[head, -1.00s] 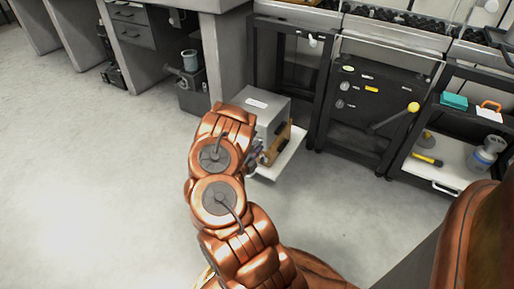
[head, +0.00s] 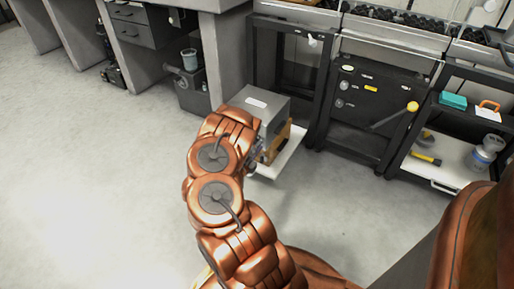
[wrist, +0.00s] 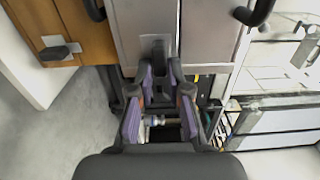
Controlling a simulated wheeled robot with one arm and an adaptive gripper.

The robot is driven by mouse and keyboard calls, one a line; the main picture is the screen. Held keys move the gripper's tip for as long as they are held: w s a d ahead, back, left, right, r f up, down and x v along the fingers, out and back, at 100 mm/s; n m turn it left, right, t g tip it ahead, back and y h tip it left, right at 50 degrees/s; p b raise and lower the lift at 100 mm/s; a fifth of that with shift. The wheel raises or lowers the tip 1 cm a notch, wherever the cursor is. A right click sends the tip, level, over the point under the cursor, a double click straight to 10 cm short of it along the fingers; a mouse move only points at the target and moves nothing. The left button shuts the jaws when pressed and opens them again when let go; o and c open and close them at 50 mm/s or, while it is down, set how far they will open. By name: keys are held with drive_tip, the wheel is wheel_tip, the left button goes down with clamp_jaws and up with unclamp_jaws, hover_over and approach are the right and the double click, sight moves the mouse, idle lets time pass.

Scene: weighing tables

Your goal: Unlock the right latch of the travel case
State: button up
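The travel case (head: 262,104) is a grey box with a white label on top and a wooden-coloured part at its right side in the head view. In the wrist view its grey face (wrist: 205,35) fills the top middle. A dark latch lever (wrist: 158,58) on a grey plate stands on that face, just beyond my fingertips. Another dark latch (wrist: 60,49) sits on the wooden panel at left. My gripper (wrist: 161,88), with purple-padded fingers, looks open, its fingers either side of the lever's lower end. Contact cannot be told.
A white board (head: 287,158) juts out under the case. A black cabinet (head: 362,105) and a cart (head: 445,165) with tools stand to the right. Grey desks and a bin (head: 192,92) stand behind left. The floor (head: 90,170) at left is clear.

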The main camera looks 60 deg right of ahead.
drive_tip(key=o, duration=0.4)
drive_tip(key=shift+c, duration=0.2)
drive_tip(key=shift+a+f, duration=0.1)
drive_tip(key=shift+a, duration=0.05)
drive_tip(key=shift+a, duration=0.75)
drive_tip(key=shift+a, duration=0.3)
drive_tip(key=a, duration=0.9)
drive_tip(key=shift+s+a, duration=0.3)
